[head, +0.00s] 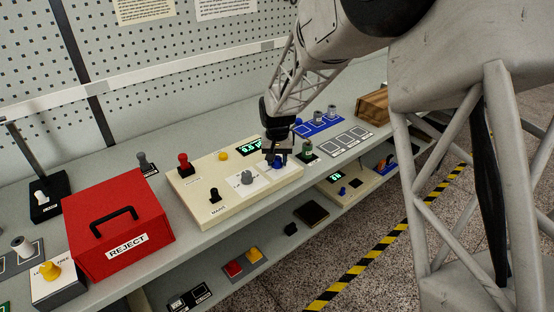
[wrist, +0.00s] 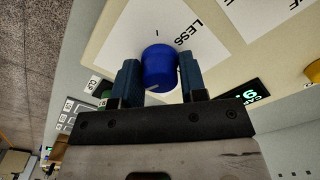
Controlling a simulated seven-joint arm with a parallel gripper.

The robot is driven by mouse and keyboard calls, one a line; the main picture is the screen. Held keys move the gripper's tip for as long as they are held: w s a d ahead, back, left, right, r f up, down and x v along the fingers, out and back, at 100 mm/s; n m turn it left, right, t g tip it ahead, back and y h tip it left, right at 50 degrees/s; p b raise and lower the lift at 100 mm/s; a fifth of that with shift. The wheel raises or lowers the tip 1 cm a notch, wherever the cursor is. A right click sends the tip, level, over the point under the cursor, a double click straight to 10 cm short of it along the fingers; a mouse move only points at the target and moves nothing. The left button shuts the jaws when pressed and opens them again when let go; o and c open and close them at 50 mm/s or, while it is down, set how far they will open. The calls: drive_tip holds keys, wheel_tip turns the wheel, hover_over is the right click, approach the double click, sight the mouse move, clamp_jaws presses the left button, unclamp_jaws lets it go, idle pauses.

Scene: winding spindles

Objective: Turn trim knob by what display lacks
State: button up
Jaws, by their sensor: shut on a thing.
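In the wrist view a blue knob (wrist: 160,66) stands on a white label plate marked LESS (wrist: 200,42). It also shows small in the head view (head: 274,162), partly under my gripper. My gripper (wrist: 160,78) has one finger on each side of the knob and is shut on it. The gripper (head: 278,157) points down at the right end of a cream panel (head: 222,208). A small green-lit display (head: 256,145) sits behind the gripper; its digits are partly hidden in the head view and cut off in the wrist view (wrist: 246,96).
The cream panel also carries a red knob (head: 183,161), a yellow button (head: 223,156), a grey knob (head: 247,177) and a black switch (head: 214,194). A red REJECT box (head: 118,227) stands left.

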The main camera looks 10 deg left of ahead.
sight(277, 158)
drive_tip(key=shift+m, duration=0.8)
drive_tip(key=o, duration=0.9)
drive_tip(key=shift+r, duration=0.15)
drive_tip(key=shift+r, duration=3.75)
drive_tip(key=shift+d+r, duration=0.1)
